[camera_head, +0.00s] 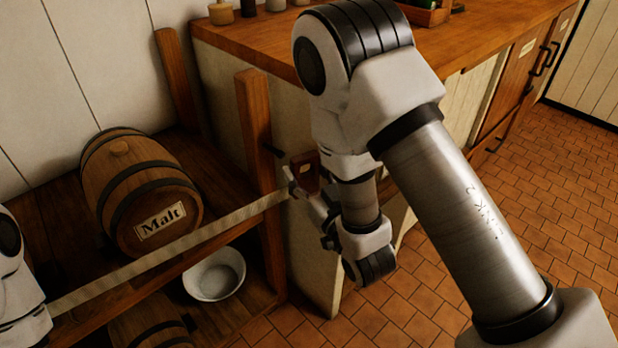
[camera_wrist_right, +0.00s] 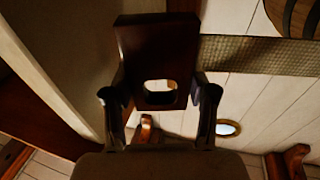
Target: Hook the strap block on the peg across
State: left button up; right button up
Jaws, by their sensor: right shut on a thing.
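The strap block is a dark red-brown block with a rounded slot through it; it shows in the head view (camera_head: 303,168) and in the right wrist view (camera_wrist_right: 150,37). My right gripper (camera_head: 316,202) is shut on it, with one finger on each side in the wrist view (camera_wrist_right: 158,98). The pale woven strap (camera_head: 170,247) runs from the lower left up to the block; it also shows in the wrist view (camera_wrist_right: 265,55). My left gripper is out of view.
The wooden post (camera_head: 256,135) stands close left of the gripper. A Malt barrel (camera_head: 135,175) lies on the rack behind the strap, and a white bowl (camera_head: 214,275) sits below. The wooden counter (camera_head: 480,45) is behind my right arm. Tiled floor is open at right.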

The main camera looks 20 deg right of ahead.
aim_at(278, 154)
jog(key=shift+w+a+f, duration=0.1)
jog(key=shift+w+a, duration=0.2)
jog(key=shift+w, duration=0.45)
jog(key=shift+w+a, duration=0.3)
jog(key=shift+w, duration=0.4)
jog(key=shift+w+a+f+p, duration=0.15)
jog(key=shift+w+a, duration=0.15)
jog(key=shift+w, duration=0.55)
jog(key=shift+w+a+p, duration=0.1)
jog(key=shift+w+a, duration=0.2)
jog(key=shift+w, duration=0.5)
jog(key=shift+w+a+f+p, duration=0.15)
jog(key=shift+w+a, duration=0.15)
jog(key=shift+w, duration=0.55)
jog(key=shift+w+a+f+b, duration=0.25)
jog(key=shift+w+f+b, duration=0.1)
jog(key=shift+w+f, duration=0.25)
jog(key=shift+r, duration=0.1)
jog(key=o, duration=1.2)
jog(key=shift+o, duration=0.2)
